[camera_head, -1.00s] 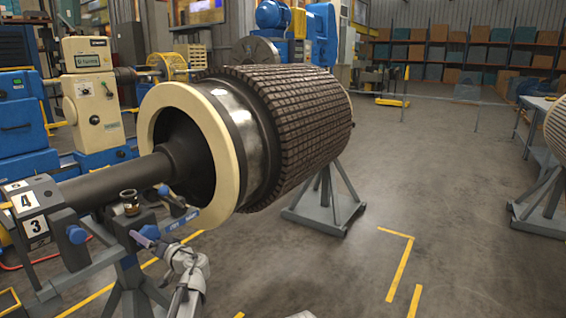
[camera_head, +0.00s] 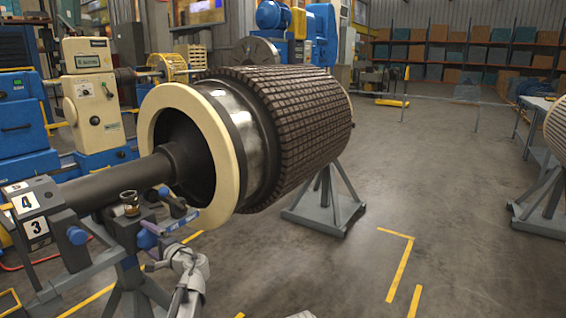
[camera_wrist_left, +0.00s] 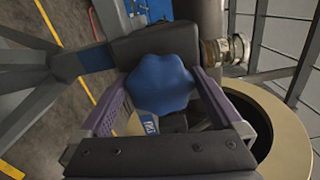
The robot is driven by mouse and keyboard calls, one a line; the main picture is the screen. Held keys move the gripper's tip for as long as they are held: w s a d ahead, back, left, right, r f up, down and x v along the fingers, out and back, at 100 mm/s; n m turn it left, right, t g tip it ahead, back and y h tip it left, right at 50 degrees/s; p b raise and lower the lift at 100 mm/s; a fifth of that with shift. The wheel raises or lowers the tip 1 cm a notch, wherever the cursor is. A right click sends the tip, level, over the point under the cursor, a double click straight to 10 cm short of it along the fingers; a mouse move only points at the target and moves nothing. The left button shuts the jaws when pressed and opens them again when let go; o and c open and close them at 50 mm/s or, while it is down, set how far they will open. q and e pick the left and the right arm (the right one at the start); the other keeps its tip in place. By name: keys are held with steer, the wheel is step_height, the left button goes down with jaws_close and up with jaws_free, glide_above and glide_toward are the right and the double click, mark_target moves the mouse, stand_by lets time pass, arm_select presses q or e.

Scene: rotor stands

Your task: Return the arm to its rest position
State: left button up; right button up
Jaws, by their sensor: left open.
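My left gripper (camera_head: 160,249) is at the front of the near rotor stand (camera_head: 130,275), low and left of centre in the head view. Its jaws are open. In the left wrist view the two purple-sided fingers (camera_wrist_left: 158,76) stand apart, on either side of a blue lobed knob (camera_wrist_left: 160,88). I cannot tell whether either finger touches it. The knob also shows in the head view (camera_head: 147,239), beside the gripper. My right gripper is not in view.
The large dark rotor (camera_head: 290,125), with a cream ring (camera_head: 230,165), rests on the near stand and a rear stand (camera_head: 325,205). A small brass-and-glass cup (camera_head: 130,203) sits on the near stand. A second blue knob (camera_head: 77,235) is left.

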arm_select(q)
steer(key=m, duration=0.5)
steer(key=shift+r, duration=0.1)
steer(key=m, duration=0.4)
steer(key=shift+d, duration=0.1)
stand_by(0.3)
